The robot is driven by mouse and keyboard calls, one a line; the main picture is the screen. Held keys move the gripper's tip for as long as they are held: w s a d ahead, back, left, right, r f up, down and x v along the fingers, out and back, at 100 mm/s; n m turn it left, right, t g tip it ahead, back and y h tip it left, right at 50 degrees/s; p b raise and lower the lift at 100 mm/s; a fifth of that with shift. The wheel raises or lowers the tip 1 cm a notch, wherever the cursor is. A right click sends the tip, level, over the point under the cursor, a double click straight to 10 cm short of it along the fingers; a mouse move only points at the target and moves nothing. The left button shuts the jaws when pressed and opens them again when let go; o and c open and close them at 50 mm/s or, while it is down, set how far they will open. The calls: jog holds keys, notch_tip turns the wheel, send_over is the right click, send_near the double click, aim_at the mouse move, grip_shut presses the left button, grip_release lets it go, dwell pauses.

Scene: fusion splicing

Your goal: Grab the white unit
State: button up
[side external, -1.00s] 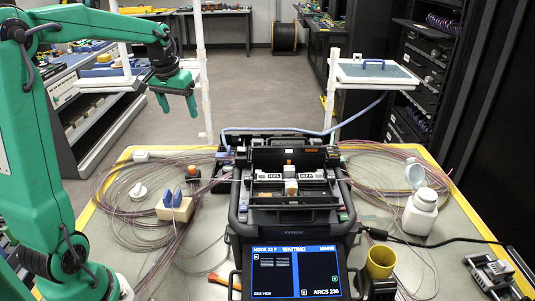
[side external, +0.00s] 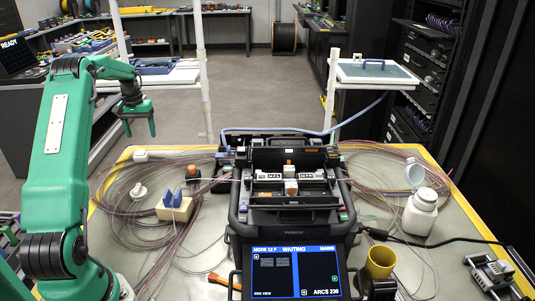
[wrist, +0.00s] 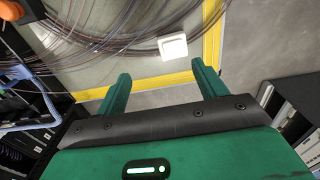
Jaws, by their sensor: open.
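A small white box-like unit (side external: 141,156) lies at the far left edge of the table in the side external view. In the wrist view the white unit (wrist: 173,46) is a pale square near the yellow table edge, just beyond the fingertips. My gripper (side external: 140,128) is open and points down, above the white unit in the side picture. In the wrist view my gripper (wrist: 160,73) has its two green fingers apart with nothing between them. The exact height of the fingers over the unit is hard to tell.
Loose fibre coils (side external: 120,195) lie on the table near the unit. A black splicer (side external: 290,215) stands in the middle. A beige block with blue pieces (side external: 174,208) and a white round piece (side external: 138,190) sit nearer. A white post (side external: 202,75) rises behind.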

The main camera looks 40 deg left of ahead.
aim_at(140, 152)
jog(key=shift+s+a+f, duration=0.3)
jog(key=shift+a+f, duration=0.15)
jog(key=shift+a, duration=0.05)
jog(key=shift+s+a+f, duration=0.3)
jog(key=shift+a+f, duration=0.15)
jog(key=shift+a, duration=0.05)
jog(key=shift+f, duration=1.3)
jog(key=shift+f, duration=0.15)
jog(key=shift+f, duration=2.5)
jog(key=shift+c, duration=0.2)
jog(key=c, duration=1)
